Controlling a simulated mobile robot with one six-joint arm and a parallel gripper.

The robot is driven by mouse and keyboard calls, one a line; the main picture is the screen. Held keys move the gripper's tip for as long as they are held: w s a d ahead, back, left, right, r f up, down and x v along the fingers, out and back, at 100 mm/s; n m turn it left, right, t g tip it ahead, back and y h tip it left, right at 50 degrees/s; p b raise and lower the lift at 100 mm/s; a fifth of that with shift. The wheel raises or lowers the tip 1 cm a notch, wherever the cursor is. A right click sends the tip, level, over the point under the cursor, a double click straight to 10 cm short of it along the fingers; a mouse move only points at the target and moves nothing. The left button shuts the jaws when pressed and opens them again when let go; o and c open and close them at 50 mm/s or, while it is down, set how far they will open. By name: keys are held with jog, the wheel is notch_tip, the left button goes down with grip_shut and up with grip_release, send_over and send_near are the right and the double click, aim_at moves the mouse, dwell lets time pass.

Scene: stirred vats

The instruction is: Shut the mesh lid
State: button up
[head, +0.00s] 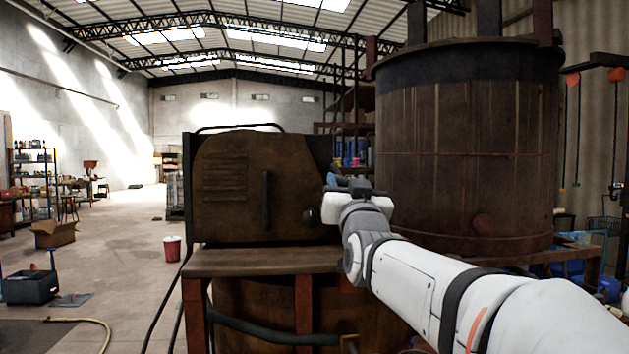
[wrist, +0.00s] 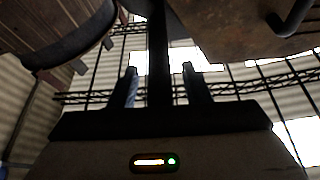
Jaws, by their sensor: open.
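I cannot make out a mesh lid for certain in either view. A brown rusty panel (head: 250,190) with slots and a dark upright handle (head: 265,201) stands at the centre of the head view. A panel edge with a bar handle (wrist: 292,18) shows at top right in the wrist view. My gripper (head: 345,183) is in front of the gap between this panel and the large vat (head: 470,150). In the wrist view my gripper (wrist: 162,72) is open, its fingers apart. A dark upright bar (wrist: 158,40) appears between them; I cannot tell its distance.
A wooden-topped stand (head: 260,262) is in front of the panel, with a dark hose (head: 265,334) below. A red bucket (head: 172,248), a cardboard box (head: 57,234) and a dark crate (head: 30,287) are on the floor at left. Open floor (head: 110,270) lies between them.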

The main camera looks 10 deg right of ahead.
jog(key=shift+c, duration=0.5)
grip_shut()
